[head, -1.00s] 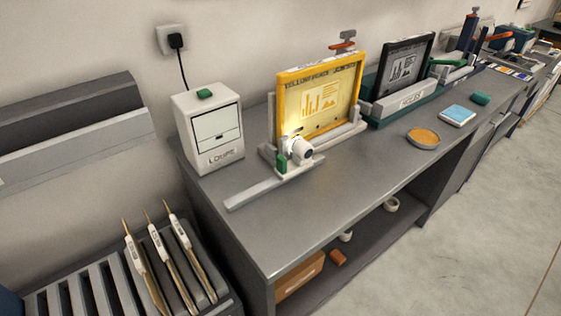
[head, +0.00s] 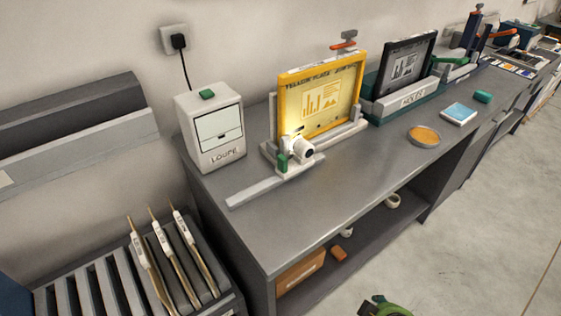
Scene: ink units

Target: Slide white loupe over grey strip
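The white loupe (head: 301,149) is a short white cylinder with a dark lens end. It sits on a stand with a green block (head: 282,163), at the lower left of the yellow framed plate (head: 318,95). A long grey bar (head: 256,191) runs from the loupe's stand toward the front left of the bench and lies flat. I cannot tell whether this bar is the grey strip. A black and green part (head: 380,307) at the bottom edge seems to be my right gripper, well away from the loupe; its fingers are cut off. My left gripper is not in view.
A white box marked LOUPE (head: 212,128) stands at the back left of the grey bench (head: 330,195). A dark framed plate (head: 404,68), a round orange-topped dish (head: 424,137) and a blue pad (head: 459,113) are farther right. A slotted rack (head: 110,285) is at the lower left.

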